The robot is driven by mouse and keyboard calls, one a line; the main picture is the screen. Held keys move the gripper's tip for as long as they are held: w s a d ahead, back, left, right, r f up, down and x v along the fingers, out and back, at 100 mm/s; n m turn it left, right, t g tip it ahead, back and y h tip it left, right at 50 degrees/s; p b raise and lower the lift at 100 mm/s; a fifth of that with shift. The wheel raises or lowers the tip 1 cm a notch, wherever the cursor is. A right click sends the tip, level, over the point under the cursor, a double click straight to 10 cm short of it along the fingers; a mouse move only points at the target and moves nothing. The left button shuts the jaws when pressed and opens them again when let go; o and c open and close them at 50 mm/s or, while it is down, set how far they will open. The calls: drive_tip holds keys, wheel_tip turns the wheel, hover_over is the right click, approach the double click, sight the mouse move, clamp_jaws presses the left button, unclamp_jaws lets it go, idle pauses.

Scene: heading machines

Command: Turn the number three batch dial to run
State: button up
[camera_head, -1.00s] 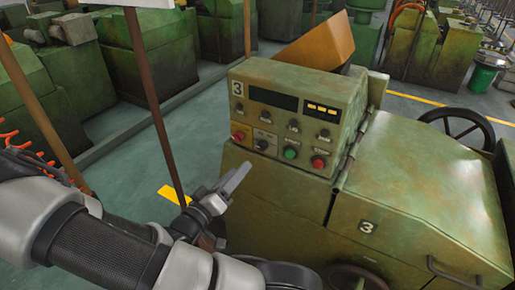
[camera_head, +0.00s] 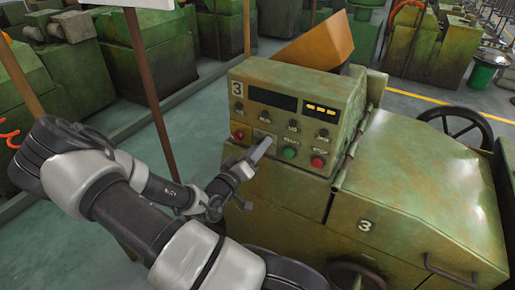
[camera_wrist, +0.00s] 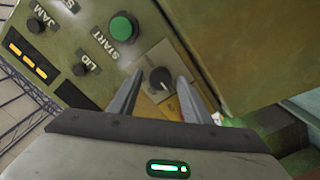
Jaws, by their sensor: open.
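The number three machine has a green control box (camera_head: 345,100) marked with a 3. The batch dial (camera_wrist: 161,80), a round black knob with a pale pointer line on a tan plate, shows in the wrist view. My gripper (camera_wrist: 160,77) is open, with one finger on each side of the dial. I cannot tell whether the fingers touch it. In the head view my gripper (camera_head: 264,144) is at the panel's lower row and hides the dial. The green START button (camera_wrist: 123,27) is close beside the dial; it also shows in the head view (camera_head: 289,153).
A red button (camera_head: 317,162) is right of the green one, and another red control (camera_head: 238,136) is at the panel's left. Several small black knobs line the row above. The machine's lid (camera_head: 425,190) fills the right. A brown post (camera_head: 150,90) stands left of the box.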

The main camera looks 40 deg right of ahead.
drive_tip(key=c, duration=1)
drive_tip(key=shift+c, duration=0.2)
drive_tip(key=shift+f+b, duration=0.1)
drive_tip(key=shift+b, duration=0.2)
drive_tip(key=m+b, duration=0.9)
drive_tip(key=m, duration=0.3)
drive_tip(key=m+b, duration=0.9)
drive_tip(key=m, duration=0.3)
drive_tip(key=m+b, duration=1)
drive_tip(key=m, duration=0.1)
drive_tip(key=shift+s+f+m, duration=0.15)
drive_tip(key=shift+s+m, duration=0.1)
drive_tip(key=shift+m, duration=0.15)
